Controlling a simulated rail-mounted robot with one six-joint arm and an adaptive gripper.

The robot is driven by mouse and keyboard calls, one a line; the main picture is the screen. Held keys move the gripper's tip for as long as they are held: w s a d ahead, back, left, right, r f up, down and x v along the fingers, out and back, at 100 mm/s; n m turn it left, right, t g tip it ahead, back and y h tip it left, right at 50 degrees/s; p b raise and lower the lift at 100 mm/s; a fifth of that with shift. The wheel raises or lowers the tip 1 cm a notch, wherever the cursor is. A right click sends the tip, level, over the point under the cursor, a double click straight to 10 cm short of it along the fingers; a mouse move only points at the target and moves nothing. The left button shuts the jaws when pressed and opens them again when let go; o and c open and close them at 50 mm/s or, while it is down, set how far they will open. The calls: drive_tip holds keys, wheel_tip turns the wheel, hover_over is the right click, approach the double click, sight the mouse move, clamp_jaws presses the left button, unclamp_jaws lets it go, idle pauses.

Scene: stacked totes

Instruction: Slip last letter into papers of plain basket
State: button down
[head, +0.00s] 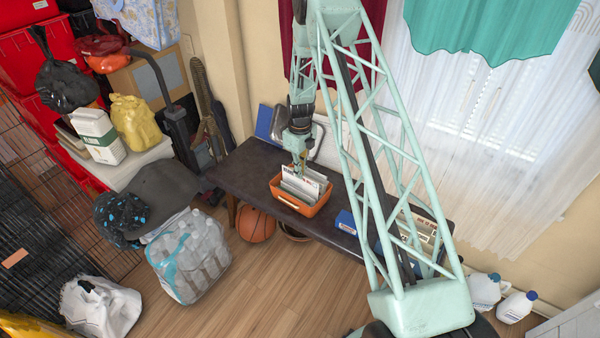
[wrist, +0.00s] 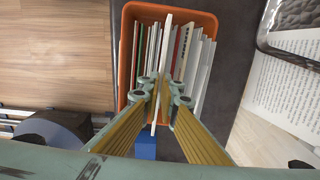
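The orange basket (head: 312,210) stands on the dark table and holds upright papers (wrist: 195,62) packed side by side. In the wrist view its orange rim (wrist: 124,60) surrounds them. My gripper (head: 299,172) is above the basket, pointing down. In the wrist view my gripper (wrist: 160,93) has its fingers closed on both sides of a thin white letter (wrist: 166,45), seen nearly edge-on. The letter stands over the row of papers, near its middle. Its lower edge is hidden, so I cannot tell how deep it reaches.
The dark table (head: 240,166) carries a blue item (head: 346,222) right of the basket. A printed sheet (wrist: 290,85) and a metallic tray (wrist: 295,25) lie right of the basket in the wrist view. A basketball (head: 256,224) lies on the floor below.

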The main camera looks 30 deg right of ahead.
drive_tip(key=shift+f, duration=0.15)
idle(0.3)
drive_tip(key=c, duration=2.9)
unclamp_jaws()
drive_tip(key=shift+o, duration=0.2)
wheel_tip(320, 180, up, 12)
